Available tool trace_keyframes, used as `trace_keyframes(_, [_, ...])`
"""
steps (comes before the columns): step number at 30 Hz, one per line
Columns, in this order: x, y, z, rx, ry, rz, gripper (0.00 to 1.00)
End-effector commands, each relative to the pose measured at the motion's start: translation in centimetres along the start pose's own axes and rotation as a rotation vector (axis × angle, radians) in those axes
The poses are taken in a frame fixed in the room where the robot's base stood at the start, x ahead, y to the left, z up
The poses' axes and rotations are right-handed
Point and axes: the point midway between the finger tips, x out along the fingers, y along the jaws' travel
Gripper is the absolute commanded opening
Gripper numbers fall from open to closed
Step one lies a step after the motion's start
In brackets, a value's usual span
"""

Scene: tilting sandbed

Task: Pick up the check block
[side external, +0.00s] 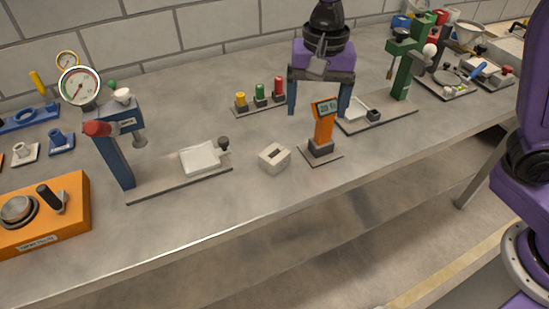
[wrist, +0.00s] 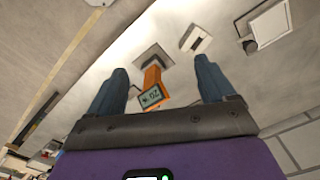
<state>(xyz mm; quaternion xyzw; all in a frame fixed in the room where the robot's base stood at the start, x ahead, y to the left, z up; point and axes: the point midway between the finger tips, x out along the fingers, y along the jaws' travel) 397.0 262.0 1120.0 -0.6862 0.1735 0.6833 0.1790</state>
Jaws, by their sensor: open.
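A pale grey block with a dark slot in its top, which I take for the check block (side external: 274,157), sits on the bench between the white tray and the orange display stand. It also shows in the wrist view (wrist: 195,39), beyond the tip of the right-hand finger. My gripper (side external: 318,108) is open and empty, with blue fingers wide apart, above the bench. In the wrist view, the gap between its fingers (wrist: 162,75) frames the orange display stand (wrist: 152,84), not the block. The block is apart from both fingers.
The orange display stand (side external: 323,130) rises right of the block. Left of it is a blue press with a white tray (side external: 200,157). Yellow, green and red pegs (side external: 260,95) stand behind. A green press (side external: 405,68) stands to the right. The bench's front edge is bare.

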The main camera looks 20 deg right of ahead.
Motion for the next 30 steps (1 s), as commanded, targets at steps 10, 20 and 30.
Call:
trace_keyframes(10, [0.6, -7.1, -3.4, 0.534, 0.000, 0.008, 0.83])
trace_keyframes(20, [1.9, -8.3, -4.3, 0.678, 0.001, 0.012, 0.83])
trace_keyframes(30, [8.2, -8.1, -4.3, 0.676, 0.001, 0.014, 0.83])
